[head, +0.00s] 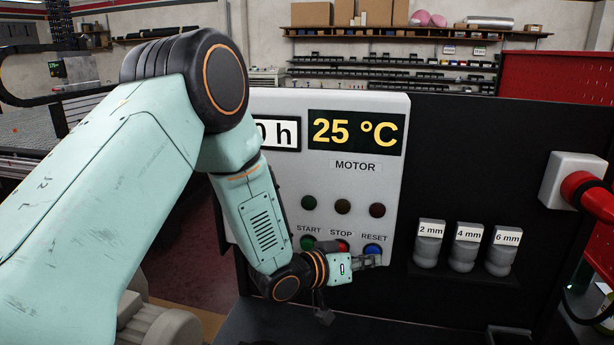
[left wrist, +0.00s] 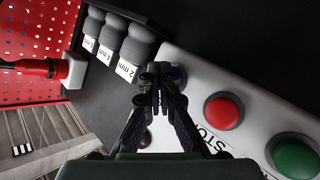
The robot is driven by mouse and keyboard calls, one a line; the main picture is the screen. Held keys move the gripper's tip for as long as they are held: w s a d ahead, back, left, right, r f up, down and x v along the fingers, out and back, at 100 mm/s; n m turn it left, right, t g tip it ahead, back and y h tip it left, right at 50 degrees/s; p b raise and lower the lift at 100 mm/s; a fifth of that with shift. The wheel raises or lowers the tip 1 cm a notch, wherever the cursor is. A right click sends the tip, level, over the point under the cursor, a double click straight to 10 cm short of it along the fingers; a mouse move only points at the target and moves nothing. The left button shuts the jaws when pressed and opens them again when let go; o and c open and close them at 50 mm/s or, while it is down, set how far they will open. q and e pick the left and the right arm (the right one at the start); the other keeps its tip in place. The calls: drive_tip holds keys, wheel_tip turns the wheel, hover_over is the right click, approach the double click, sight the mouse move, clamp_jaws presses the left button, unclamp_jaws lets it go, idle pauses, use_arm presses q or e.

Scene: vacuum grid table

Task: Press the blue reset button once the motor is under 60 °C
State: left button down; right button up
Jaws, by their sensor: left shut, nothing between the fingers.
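The control panel (head: 290,185) has a display (head: 356,131) reading 25 °C above the word MOTOR. The blue RESET button (head: 373,248) is at the lower right of the panel, with the red STOP button (head: 341,246) and green START button (head: 308,242) to its left. My left gripper (head: 372,261) is shut and empty, just below and in front of the blue button. In the left wrist view the closed fingertips (left wrist: 160,72) cover most of the blue button (left wrist: 179,76). I cannot tell whether they touch it. My right gripper is not in view.
Three dark lamps (head: 342,206) sit above the buttons. Three grey holders labelled 2 mm, 4 mm and 6 mm (head: 464,248) stand on a ledge right of the panel. A red plug in a white socket (head: 566,181) sticks out farther right.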

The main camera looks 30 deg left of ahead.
use_arm(q)
drive_tip(key=shift+r, duration=0.1)
idle(0.3)
drive_tip(key=shift+s, duration=0.3)
drive_tip(key=s+d+p, duration=0.1)
drive_tip(key=s, duration=0.5)
drive_tip(key=shift+d, duration=0.4)
idle(0.9)
